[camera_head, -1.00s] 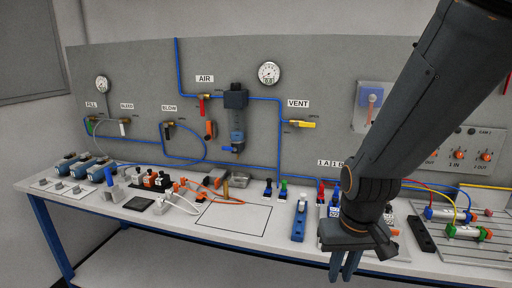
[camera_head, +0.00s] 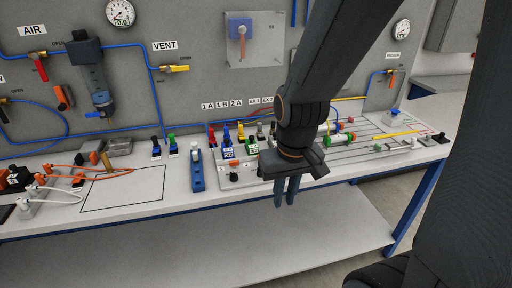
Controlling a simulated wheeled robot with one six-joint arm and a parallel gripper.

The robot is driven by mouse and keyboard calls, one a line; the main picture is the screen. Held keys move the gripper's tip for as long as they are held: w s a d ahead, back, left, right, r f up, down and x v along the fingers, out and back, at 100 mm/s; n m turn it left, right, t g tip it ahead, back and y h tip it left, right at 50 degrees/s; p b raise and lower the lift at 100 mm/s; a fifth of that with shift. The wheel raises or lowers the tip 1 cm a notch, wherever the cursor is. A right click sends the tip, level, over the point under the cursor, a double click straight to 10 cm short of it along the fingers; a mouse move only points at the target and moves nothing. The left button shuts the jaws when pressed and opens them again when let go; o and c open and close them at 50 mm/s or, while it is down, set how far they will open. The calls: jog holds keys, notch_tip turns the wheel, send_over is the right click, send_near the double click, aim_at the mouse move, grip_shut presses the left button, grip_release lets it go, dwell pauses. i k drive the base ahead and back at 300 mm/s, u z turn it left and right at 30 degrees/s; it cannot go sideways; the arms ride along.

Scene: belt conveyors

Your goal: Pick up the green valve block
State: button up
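A small block with a green top and a white label (camera_head: 252,146) stands on the grey board at the back of the bench, just right of a similar blue one (camera_head: 228,151). I take it to be the green valve block. Another small green-topped black piece (camera_head: 172,144) stands further left, beside a blue-topped one. My gripper (camera_head: 286,203) hangs fingers down at the bench's front edge, right of and nearer than the labelled green block. It is apart from the block and empty, with a narrow gap between its fingers.
A blue holder (camera_head: 197,172) stands left of the board. A red-topped piece (camera_head: 212,136) is left of the blue block. Cylinders and tubing (camera_head: 341,138) lie behind and right of my gripper.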

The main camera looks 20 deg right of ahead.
aim_at(252, 148)
jog(key=k, duration=0.65)
jog(key=u, duration=0.55)
jog(key=i, duration=1.3)
jog(key=z, duration=0.55)
